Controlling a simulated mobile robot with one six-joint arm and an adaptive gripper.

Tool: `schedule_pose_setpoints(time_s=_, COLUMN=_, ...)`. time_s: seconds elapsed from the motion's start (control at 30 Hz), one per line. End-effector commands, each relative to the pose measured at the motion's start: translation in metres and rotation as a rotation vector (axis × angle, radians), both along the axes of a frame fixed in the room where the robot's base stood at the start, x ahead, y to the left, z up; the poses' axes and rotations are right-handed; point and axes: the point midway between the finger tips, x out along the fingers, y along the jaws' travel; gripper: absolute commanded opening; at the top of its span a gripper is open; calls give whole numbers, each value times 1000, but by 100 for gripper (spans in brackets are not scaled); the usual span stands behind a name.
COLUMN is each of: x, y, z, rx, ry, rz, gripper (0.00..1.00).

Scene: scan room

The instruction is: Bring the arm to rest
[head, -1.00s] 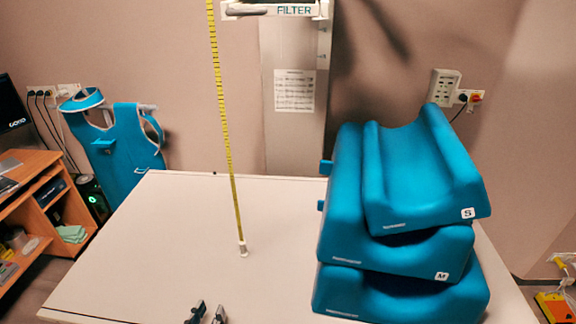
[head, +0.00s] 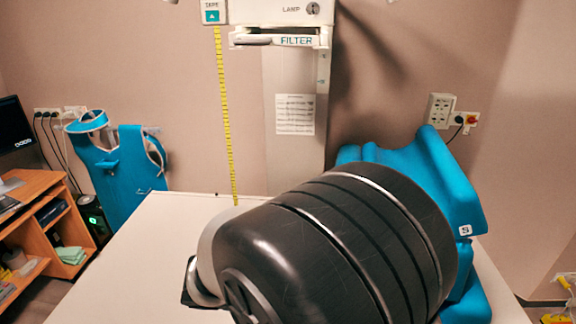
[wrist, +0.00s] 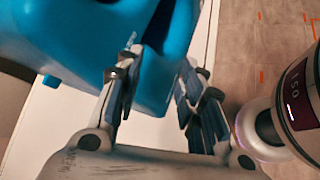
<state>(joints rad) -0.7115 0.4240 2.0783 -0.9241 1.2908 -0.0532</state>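My arm (head: 330,250) fills the lower middle of the head view as a large dark rounded link, close to the camera. The blue stacked cushions show behind my arm in the head view (head: 440,180) and large at the upper left of the wrist view (wrist: 60,45). The fingers overlap the cushions' edge in that view; I cannot tell whether they touch. My gripper does not show in the head view.
The pale tabletop (head: 110,265) is clear at the left. A yellow measuring tape (head: 226,120) hangs above it from the unit marked FILTER. A blue apron (head: 125,180) hangs at the left wall, beside a wooden shelf (head: 60,215). Bare floor (wrist: 255,45) shows in the wrist view.

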Motion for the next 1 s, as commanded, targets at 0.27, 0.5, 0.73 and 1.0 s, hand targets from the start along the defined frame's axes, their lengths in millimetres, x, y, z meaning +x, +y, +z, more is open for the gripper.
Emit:
schedule_pose_setpoints(time_s=0.27, x=-74, y=-69, z=46, rx=451, ry=-152, rz=-456, gripper=36)
schedule_pose_setpoints(time_s=0.5, x=-131, y=-83, z=70, rx=839, ry=-368, rz=-781, gripper=36)
schedule_pose_setpoints(time_s=0.73, x=-158, y=-76, z=86, rx=1129, ry=-581, rz=-973, gripper=36)
schedule_pose_setpoints(time_s=1.0, x=-164, y=-72, z=93, rx=1234, ry=-664, rz=-1031, gripper=36)
